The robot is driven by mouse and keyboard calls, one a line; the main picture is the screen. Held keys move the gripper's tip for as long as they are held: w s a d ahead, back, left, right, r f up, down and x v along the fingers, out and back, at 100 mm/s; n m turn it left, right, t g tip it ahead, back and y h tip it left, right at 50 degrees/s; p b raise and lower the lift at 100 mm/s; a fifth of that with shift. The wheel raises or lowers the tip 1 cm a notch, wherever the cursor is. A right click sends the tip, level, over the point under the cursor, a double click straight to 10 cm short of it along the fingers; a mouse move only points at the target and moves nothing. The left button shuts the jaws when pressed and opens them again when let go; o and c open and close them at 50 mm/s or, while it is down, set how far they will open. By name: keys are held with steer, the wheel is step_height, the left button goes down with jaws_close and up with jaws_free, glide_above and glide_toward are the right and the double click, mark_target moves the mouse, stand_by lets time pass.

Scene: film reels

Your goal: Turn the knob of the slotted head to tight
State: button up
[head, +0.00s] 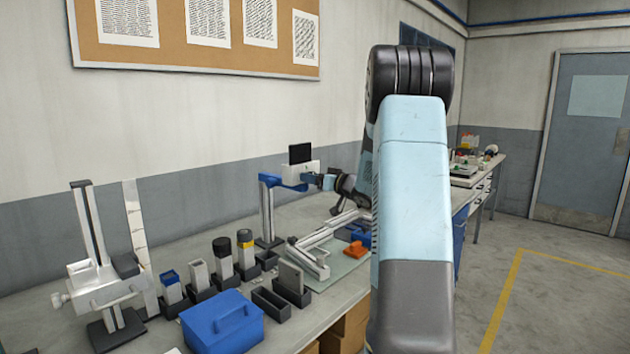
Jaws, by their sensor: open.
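A grey stand (88,222) at the left has a tall upright and a pale carriage-like head (103,287). A small pale knob (60,300) sticks out from the left side of that head. I cannot read a tight or loose mark on it. I cannot tell for sure that this is the slotted head. My gripper (313,179) is small and far off beside a white box-like head with a black screen (300,154) on a blue stand (268,212). It is open and well to the right of the knob. Its fingers are hard to make out and my arm hides part of the bench behind it.
A blue lidded box (222,322) stands at the bench front. Several small holders with upright pieces stand behind it. An open black tray (271,303) and an orange piece (356,249) lie to the right. A pale rail (325,236) crosses the bench. The floor at right is clear.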

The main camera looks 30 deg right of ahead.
steer(key=shift+s, duration=0.1)
steer(key=v, duration=1.3)
steer(key=shift+s+d, duration=0.15)
steer(key=shift+s, duration=0.1)
steer(key=s+a+r+m+g+h, duration=0.3)
steer(key=s+a+r+h, duration=0.2)
steer(key=a+r+h, duration=0.4)
steer(key=s+a+f+g+y, duration=0.1)
steer(key=s+a+f+g, duration=0.1)
steer(key=s+a, duration=0.4)
steer(key=s+a+f+n+g+y, duration=0.1)
steer(key=s+a+f+g, duration=0.2)
steer(key=s+a, duration=0.4)
steer(key=s+a+f+g, duration=0.3)
steer(key=s+a, duration=0.4)
steer(key=s, duration=0.7)
steer(key=shift+f+y, duration=0.4)
steer(key=shift+f, duration=0.15)
